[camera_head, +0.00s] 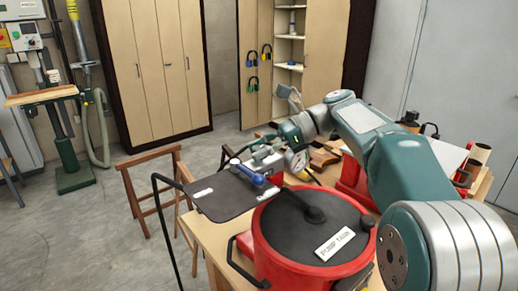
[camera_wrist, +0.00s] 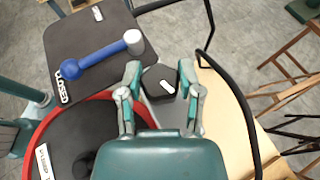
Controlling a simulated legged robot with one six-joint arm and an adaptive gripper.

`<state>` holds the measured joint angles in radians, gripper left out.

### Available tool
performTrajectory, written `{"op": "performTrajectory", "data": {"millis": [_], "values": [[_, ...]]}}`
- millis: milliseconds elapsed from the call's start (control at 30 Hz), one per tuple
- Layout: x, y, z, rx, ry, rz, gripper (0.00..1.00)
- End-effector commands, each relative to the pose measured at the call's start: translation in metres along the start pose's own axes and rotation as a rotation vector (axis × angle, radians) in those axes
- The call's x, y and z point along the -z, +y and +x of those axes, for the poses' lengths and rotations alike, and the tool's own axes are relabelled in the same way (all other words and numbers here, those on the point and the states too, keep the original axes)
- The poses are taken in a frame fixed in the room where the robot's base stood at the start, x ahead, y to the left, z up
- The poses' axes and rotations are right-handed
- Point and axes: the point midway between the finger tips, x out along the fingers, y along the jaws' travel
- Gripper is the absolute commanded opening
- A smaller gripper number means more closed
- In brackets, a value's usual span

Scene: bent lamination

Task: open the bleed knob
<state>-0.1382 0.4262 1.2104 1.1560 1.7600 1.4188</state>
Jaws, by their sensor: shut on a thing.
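The bleed knob (camera_wrist: 159,80) is a dark, rounded block with a white mark on its top, in the middle of the wrist view. My gripper (camera_wrist: 162,84) has one finger on each side of it and is shut on it. The white mark lies slanted between the fingers. In the head view, my gripper's end is small over the workbench behind the red tank, and I cannot make out the knob there.
A blue lever (camera_wrist: 95,55) lies over a dark plate (camera_wrist: 75,30) marked CLOSED; the lever also shows in the head view (camera_head: 247,174). The red pump tank (camera_head: 295,255) stands in front. A black bent tube (camera_wrist: 240,95) passes right of my gripper.

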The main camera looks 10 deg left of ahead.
Motion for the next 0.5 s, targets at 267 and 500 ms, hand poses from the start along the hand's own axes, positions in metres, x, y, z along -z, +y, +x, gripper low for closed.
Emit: {"op": "performTrajectory", "data": {"millis": [267, 500], "values": [[0.0020, -0.0021, 0.0004, -0.133, 0.000, -0.055, 0.00], [0.0015, -0.0018, 0.0004, -0.183, 0.000, -0.076, 0.00]]}}
